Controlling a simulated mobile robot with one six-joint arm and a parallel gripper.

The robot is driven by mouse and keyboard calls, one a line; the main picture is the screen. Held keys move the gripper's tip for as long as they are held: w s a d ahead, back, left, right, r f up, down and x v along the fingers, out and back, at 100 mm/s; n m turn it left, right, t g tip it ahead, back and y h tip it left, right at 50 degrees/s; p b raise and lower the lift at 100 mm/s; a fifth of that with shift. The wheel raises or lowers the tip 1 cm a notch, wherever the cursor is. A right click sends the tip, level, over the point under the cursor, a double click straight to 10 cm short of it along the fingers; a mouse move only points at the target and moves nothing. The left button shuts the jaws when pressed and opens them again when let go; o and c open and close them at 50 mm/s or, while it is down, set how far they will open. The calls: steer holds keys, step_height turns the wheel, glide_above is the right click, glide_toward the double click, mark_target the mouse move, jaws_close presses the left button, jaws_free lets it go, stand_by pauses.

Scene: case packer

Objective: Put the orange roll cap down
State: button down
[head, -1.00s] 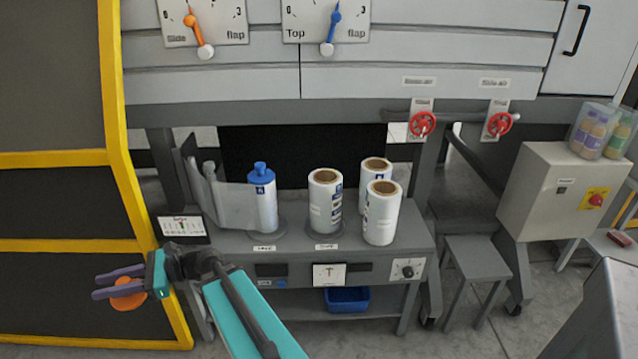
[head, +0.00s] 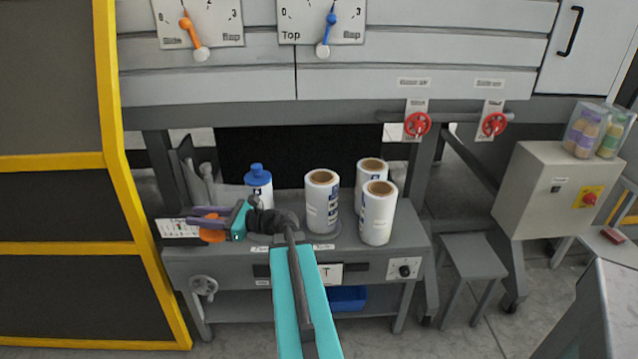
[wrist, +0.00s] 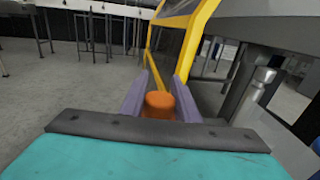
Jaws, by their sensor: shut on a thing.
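The orange roll cap (head: 211,235) is held between the purple fingers of my gripper (head: 208,222), over the left end of the grey bench (head: 400,238). I cannot tell whether the cap touches the bench top. In the wrist view the orange cap (wrist: 160,104) sits between the two purple fingers (wrist: 160,98). A white roll with a blue cap (head: 258,185) stands just behind my gripper, partly hidden by it. An uncapped white roll (head: 322,203) stands to its right.
Two more uncapped rolls stand on the bench, one behind (head: 371,176) and one in front (head: 378,216). A label card (head: 178,229) is at the bench's left end. A yellow frame (head: 112,175) rises left of the bench. A blue bin (head: 347,298) is on the lower shelf.

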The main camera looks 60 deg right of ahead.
steer(key=s+d+r+m+h, duration=0.2)
steer(key=s+d+h, duration=0.2)
steer(key=s+d, duration=0.5)
steer(key=s+d+r+m+h+p, duration=0.1)
steer(key=s+d+r+m+h, duration=0.2)
steer(key=s+d, duration=0.6)
steer(key=s+d+r+m+t+h+p, duration=0.1)
steer(key=s+d+r+m+h, duration=0.1)
steer(key=s+d+h, duration=0.3)
steer(key=s+d+m, duration=0.1)
steer(key=s+d, duration=0.3)
steer(key=d, duration=0.7)
steer(key=shift+s+d+r+h, duration=0.2)
steer(key=shift+s+r+h, duration=0.1)
steer(key=shift+s+h, duration=0.1)
steer(key=d+f+p+x, duration=0.1)
steer(key=p+x, duration=0.2)
steer(key=x, duration=1.3)
steer(key=shift+f+p, duration=0.2)
steer(key=shift+p, duration=0.2)
steer(key=shift+s+d, duration=0.1)
steer(key=shift+s, duration=0.1)
steer(key=shift+f+p, duration=0.6)
steer(key=shift+f, duration=1.15)
